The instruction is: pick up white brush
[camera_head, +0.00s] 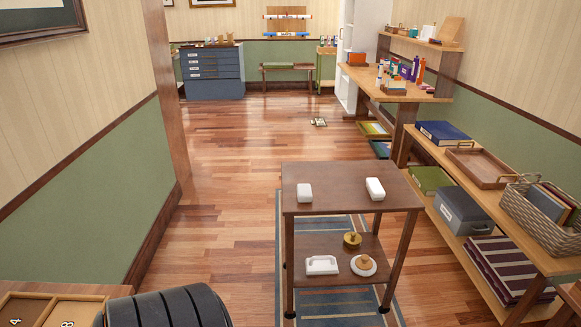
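A small dark wood cart (345,208) stands in front of me. Two small white blocky objects rest on its top, one at left (305,193) and one at right (375,188). On its lower shelf lies a white piece with a raised handle-like shape (321,265). Beside that is a round white item with a tan top (364,265). I cannot tell for sure which white object is the brush. Neither of my grippers is in view.
A long wooden bench (480,206) at right holds a tray (478,168), a wicker basket (540,222) and boxes. A brass-coloured item (352,239) sits on the cart's lower shelf. A wooden tray (50,310) is at lower left. Floor left of the cart is clear.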

